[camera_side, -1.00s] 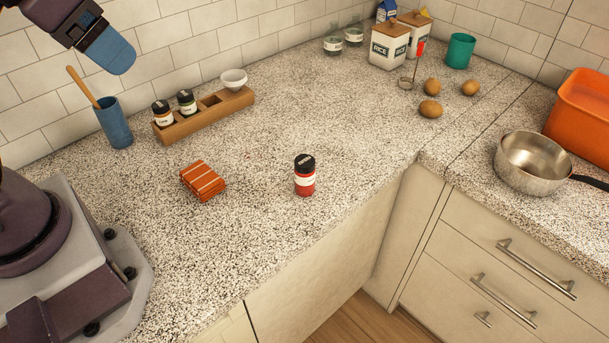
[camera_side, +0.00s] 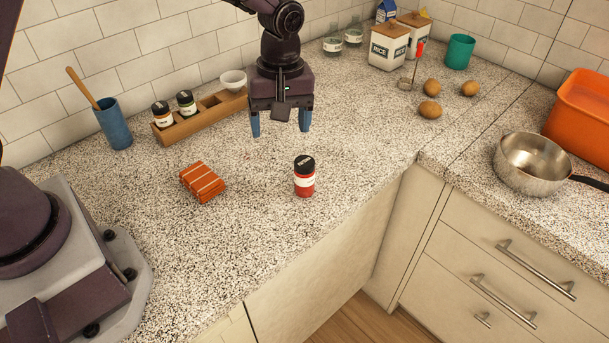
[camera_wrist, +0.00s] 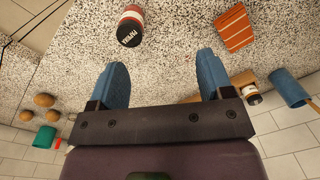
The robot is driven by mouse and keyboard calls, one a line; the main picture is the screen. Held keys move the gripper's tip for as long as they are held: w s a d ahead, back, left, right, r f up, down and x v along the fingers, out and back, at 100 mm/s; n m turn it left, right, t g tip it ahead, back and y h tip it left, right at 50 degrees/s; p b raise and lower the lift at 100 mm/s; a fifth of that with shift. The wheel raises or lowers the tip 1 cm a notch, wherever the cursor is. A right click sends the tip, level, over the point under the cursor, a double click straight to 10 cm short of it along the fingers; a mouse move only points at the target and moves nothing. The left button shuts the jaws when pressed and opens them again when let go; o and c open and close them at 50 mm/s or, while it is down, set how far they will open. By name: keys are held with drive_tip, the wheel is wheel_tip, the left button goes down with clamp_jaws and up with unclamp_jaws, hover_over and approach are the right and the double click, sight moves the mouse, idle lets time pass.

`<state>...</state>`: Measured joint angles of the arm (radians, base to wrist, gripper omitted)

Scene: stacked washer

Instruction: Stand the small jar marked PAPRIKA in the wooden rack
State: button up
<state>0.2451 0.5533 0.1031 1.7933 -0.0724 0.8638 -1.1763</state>
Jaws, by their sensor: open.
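A small red jar with a black lid and a pale label (camera_side: 304,178) stands upright on the counter; its lettering is too small to read in the side view. In the wrist view the jar (camera_wrist: 131,22) is ahead of the fingers, lid toward the camera, with writing on the lid. My gripper (camera_side: 281,130) is open and empty above the counter, behind the jar.
A folded orange striped cloth (camera_side: 203,182) lies left of the jar. A blue cup with a wooden spoon (camera_side: 114,124) stands left of the rack. Several potatoes (camera_side: 430,109), RICE canisters (camera_side: 388,47) and a steel pan (camera_side: 533,163) are to the right. Counter around the jar is clear.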

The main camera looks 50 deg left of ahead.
sight(303, 161)
drive_tip(key=w+f+n, duration=0.1)
drive_tip(key=f+n, duration=0.1)
drive_tip(key=f, duration=0.2)
drive_tip(key=w+f+n, duration=0.1)
drive_tip(key=f+n, duration=0.2)
drive_tip(key=f, duration=0.2)
drive_tip(key=w+d+f+n, duration=0.1)
drive_tip(key=w+f+n, duration=0.1)
drive_tip(key=f+n, duration=0.1)
drive_tip(key=shift+w+f+t, duration=0.1)
drive_tip(key=shift+f+t, duration=0.3)
drive_tip(key=shift+f, duration=0.5)
drive_tip(key=shift+c, duration=0.4)
drive_tip(key=c, duration=1)
